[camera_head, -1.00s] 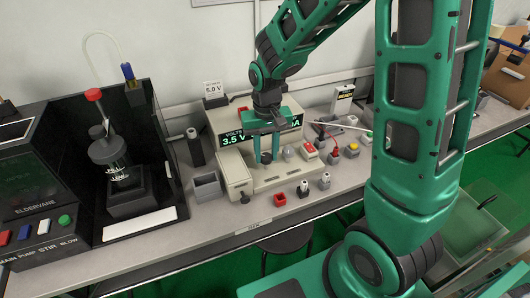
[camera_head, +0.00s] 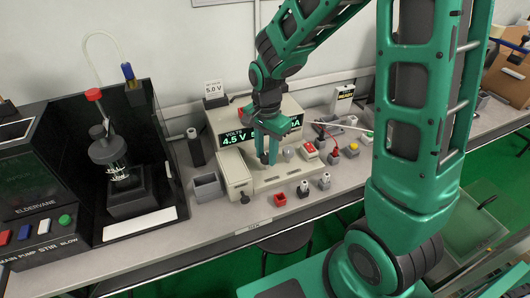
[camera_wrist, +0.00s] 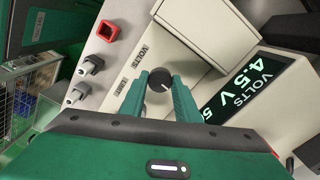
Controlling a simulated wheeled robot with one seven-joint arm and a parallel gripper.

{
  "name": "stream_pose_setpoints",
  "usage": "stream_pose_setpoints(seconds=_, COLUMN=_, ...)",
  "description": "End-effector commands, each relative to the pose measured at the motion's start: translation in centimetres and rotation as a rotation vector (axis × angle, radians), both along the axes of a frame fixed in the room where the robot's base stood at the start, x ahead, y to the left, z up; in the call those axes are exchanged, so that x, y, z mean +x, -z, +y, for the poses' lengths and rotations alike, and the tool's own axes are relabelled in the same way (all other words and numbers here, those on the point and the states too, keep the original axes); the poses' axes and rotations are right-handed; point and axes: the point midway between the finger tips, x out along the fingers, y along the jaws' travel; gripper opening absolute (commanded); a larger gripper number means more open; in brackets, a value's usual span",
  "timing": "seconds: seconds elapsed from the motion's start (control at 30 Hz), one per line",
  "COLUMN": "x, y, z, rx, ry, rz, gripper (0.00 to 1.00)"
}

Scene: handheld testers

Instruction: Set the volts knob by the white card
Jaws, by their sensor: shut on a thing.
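The beige power supply's display (camera_head: 235,137) reads VOLTS 4.5 V in green; the wrist view also shows this display (camera_wrist: 240,92) with 4.5 V. The dark round volts knob (camera_wrist: 160,80) has a white pointer line and sits between my fingertips. My gripper (camera_head: 267,160) points down in front of the supply and is shut on the knob; the wrist view shows both green fingers of my gripper (camera_wrist: 162,84) at its sides. In the head view my fingers hide the knob.
A beige box (camera_head: 235,172) stands just left of my gripper. A grey open bin (camera_head: 207,187), a red square socket piece (camera_head: 279,199) and small grey-white plugs (camera_head: 303,188) are nearby. A black stirrer enclosure (camera_head: 120,150) stands at left.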

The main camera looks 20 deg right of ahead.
Motion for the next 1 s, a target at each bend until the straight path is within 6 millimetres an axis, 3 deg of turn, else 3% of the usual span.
stream_pose_setpoints(seconds=0.4, x=0.54, y=-0.23, z=0.13, rx=0.003, ry=0.201, rz=-0.014, gripper=0.07)
stream_pose_setpoints(seconds=0.97, x=0.54, y=-0.23, z=0.15, rx=0.004, ry=0.233, rz=-0.013, gripper=0.07)
stream_pose_setpoints(seconds=1.0, x=0.54, y=-0.23, z=0.17, rx=0.004, ry=0.233, rz=-0.013, gripper=0.31)
